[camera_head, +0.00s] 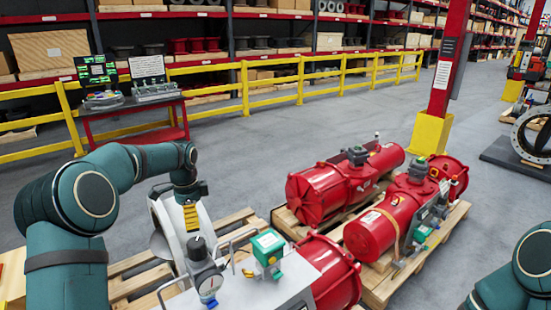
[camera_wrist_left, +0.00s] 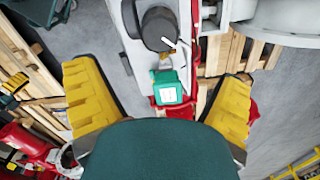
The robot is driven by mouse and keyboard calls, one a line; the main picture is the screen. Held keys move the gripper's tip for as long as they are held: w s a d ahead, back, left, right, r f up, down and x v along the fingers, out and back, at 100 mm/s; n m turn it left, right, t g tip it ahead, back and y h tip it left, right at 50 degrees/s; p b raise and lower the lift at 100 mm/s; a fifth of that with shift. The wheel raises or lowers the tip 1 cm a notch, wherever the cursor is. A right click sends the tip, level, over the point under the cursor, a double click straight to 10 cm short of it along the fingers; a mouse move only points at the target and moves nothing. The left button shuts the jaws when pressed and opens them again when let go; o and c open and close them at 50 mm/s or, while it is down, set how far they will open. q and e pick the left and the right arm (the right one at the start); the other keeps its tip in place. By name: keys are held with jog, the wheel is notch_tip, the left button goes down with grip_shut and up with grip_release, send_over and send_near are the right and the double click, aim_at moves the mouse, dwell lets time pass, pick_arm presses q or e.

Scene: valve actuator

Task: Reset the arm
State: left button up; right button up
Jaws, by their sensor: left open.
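The near red valve actuator (camera_head: 335,277) lies on a wooden pallet and carries a grey panel (camera_head: 262,291). On the panel are a dark-topped regulator with a round gauge (camera_head: 208,283) and a green box (camera_head: 267,243). My left gripper (camera_head: 191,216) hangs above the left end of this equipment, behind the gauge in the head view. In the left wrist view its yellow fingers (camera_wrist_left: 162,75) are spread wide with nothing clamped between them. The green box (camera_wrist_left: 168,88) and a dark round cap (camera_wrist_left: 158,28) show beyond them. My right gripper is out of view.
Two more red actuators (camera_head: 330,190) (camera_head: 385,222) rest on pallets to the right. A red post with a yellow base (camera_head: 430,133) stands behind them. A bench (camera_head: 130,108) and yellow railing (camera_head: 245,88) stand at the back. Grey floor between is clear.

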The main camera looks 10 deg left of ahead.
pick_arm(q)
jog(key=s+d+f+n+t+h+b, duration=0.1)
jog(key=s+d+f+n+h, duration=0.15)
jog(key=d+f, duration=0.75)
jog(key=s+d+f+n+h+b, duration=0.1)
jog(key=s+d+f+n+b, duration=0.2)
jog(key=d+f, duration=0.7)
jog(key=s+d+f+n, duration=0.2)
jog(key=s+f, duration=0.2)
jog(key=s, duration=0.2)
jog(key=s+d+f+n+b, duration=0.1)
jog(key=s+d+f+n, duration=0.1)
jog(key=s, duration=0.5)
jog(key=s+d+f+n+t, duration=0.1)
jog(key=s+d+f+n, duration=0.2)
jog(key=s, duration=0.4)
notch_tip(320, 180, down, 3)
jog(key=shift+s+r+n, duration=0.1)
jog(key=shift+s+n, duration=0.15)
jog(key=shift+n, duration=0.3)
